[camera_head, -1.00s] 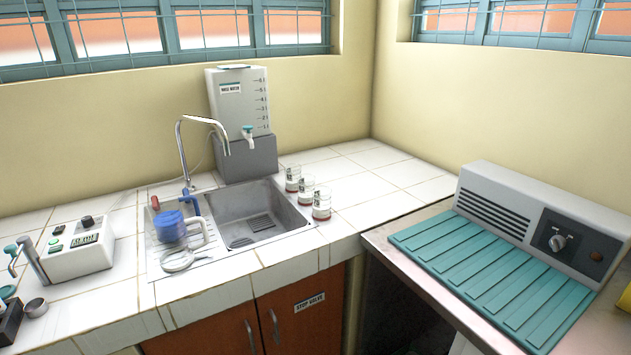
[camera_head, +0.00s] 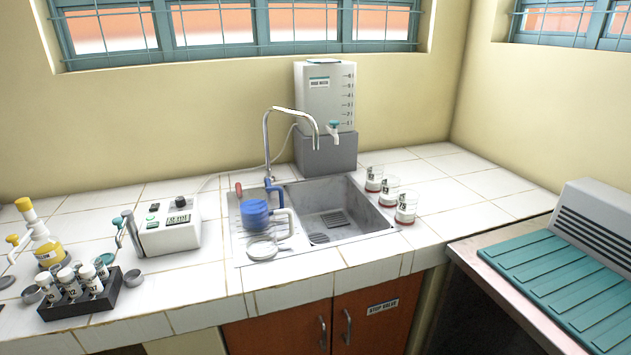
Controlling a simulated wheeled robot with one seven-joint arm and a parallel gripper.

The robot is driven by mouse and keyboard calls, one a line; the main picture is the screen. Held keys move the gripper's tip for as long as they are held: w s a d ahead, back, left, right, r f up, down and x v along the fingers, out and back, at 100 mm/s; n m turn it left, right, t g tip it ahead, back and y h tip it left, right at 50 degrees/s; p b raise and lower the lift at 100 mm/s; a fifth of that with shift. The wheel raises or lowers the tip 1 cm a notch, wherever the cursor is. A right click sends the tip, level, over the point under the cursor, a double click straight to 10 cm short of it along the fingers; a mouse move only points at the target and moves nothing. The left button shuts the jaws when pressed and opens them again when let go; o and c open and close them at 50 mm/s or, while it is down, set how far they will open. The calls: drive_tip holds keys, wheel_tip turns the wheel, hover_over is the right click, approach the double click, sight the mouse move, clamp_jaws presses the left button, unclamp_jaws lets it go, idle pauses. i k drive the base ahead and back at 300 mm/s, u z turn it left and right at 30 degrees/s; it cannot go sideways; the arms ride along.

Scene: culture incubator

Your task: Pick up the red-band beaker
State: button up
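Three clear glass beakers stand in a row on the white tiled counter, just right of the sink: a far beaker (camera_head: 374,179), a middle beaker (camera_head: 389,191) and a near beaker (camera_head: 405,207). Each has a dark label, and reddish colour shows low on them. The red is clearest near the base of the near one. They are too small to tell for sure which is the red-band beaker. All three are upright. My gripper is not in view.
A steel sink (camera_head: 335,214) with a tall tap (camera_head: 290,112) lies left of the beakers. A rinse water tank (camera_head: 325,97) stands behind. A teal ribbed mat (camera_head: 560,285) is at right. A vial rack (camera_head: 120,298) is at left. Bare tiles (camera_head: 470,187) lie right of the beakers.

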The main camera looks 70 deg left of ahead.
sight(373, 171)
drive_tip(key=u, duration=2.75)
drive_tip(key=i, duration=1)
drive_tip(key=u, duration=0.05)
